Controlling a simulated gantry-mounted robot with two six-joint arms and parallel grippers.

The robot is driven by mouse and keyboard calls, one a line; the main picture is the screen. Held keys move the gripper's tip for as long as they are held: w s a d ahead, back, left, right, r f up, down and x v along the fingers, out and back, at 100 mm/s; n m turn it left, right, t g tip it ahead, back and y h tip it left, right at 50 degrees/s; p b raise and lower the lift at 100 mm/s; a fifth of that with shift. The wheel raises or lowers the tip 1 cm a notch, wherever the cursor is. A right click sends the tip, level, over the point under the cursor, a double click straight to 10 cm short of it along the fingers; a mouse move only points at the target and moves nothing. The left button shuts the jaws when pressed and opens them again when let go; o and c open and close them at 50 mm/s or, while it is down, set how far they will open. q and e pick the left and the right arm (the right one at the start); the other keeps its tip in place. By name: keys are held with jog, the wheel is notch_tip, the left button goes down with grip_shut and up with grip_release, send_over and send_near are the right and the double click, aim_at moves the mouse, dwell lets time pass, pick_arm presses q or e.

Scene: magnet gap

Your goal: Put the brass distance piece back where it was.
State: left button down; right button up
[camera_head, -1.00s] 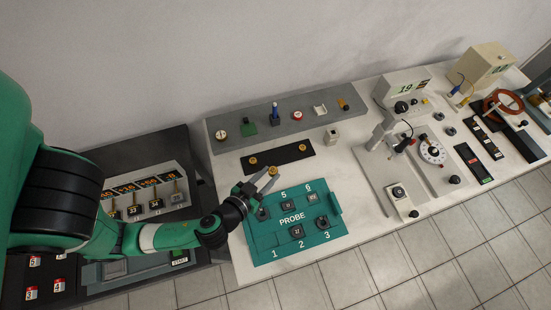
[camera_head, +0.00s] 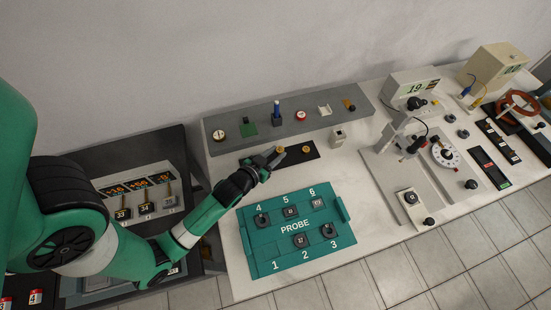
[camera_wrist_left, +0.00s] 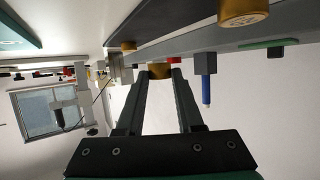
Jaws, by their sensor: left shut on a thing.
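My left gripper (camera_head: 275,156) is shut on a small brass piece (camera_head: 279,149). In the left wrist view that brass piece (camera_wrist_left: 160,71) shows between the two fingertips. It is at the dark plate (camera_head: 293,155), between two other brass pieces. One brass piece (camera_head: 306,149) is on the plate's right part, and the other (camera_head: 246,161) is at its left end, partly behind my arm. The wrist view shows them as a large brass piece (camera_wrist_left: 243,10) and a smaller one (camera_wrist_left: 128,46). I cannot tell whether the held piece touches the plate. My right gripper is not in view.
A teal probe tray (camera_head: 262,247) with numbered places lies in front of the plate. Behind it, a grey shelf (camera_head: 345,98) carries several small items, including a blue-topped post (camera_head: 277,114). A small pale block (camera_head: 338,136) stands to the right. Measuring apparatus (camera_head: 398,150) stands farther right.

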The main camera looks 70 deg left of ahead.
pick_arm(q)
jog(key=shift+f+b, duration=0.65)
jog(key=shift+f, duration=0.95)
jog(key=shift+w+a, duration=0.1)
